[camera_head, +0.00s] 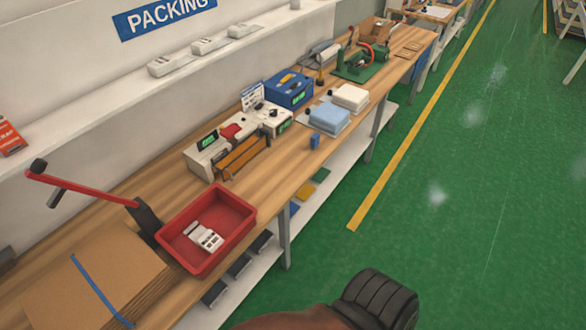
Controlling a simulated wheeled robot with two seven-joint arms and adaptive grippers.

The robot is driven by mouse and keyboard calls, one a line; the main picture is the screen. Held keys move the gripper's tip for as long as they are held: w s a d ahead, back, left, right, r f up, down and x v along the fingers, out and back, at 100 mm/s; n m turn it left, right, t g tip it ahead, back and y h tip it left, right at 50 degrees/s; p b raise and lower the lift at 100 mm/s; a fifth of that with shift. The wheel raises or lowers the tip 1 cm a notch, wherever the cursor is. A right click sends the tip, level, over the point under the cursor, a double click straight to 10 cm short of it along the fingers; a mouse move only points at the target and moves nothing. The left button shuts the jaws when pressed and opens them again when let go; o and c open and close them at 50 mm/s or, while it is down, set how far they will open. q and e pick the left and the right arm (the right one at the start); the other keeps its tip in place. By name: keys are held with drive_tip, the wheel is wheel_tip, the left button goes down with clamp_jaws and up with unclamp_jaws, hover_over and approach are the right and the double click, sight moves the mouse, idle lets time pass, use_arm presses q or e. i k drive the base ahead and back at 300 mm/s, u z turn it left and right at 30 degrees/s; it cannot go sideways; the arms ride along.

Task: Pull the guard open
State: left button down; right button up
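Farther along the bench is a green machine (352,66) with a red curved part (379,54). I cannot tell whether either carries the guard, or whether it is open or shut. Neither of my grippers is in view.
The wooden bench (290,183) runs diagonally along the wall. A red bin (183,250) holding small white items, stacked cardboard (70,285), a red-handled lever tool (85,190), a blue box (290,88) and light-coloured stacks (330,117) occupy it. Green floor (470,200) lies clear at right.

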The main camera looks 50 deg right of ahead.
sight(238, 164)
drive_tip(key=z, duration=0.55)
drive_tip(key=i, duration=1)
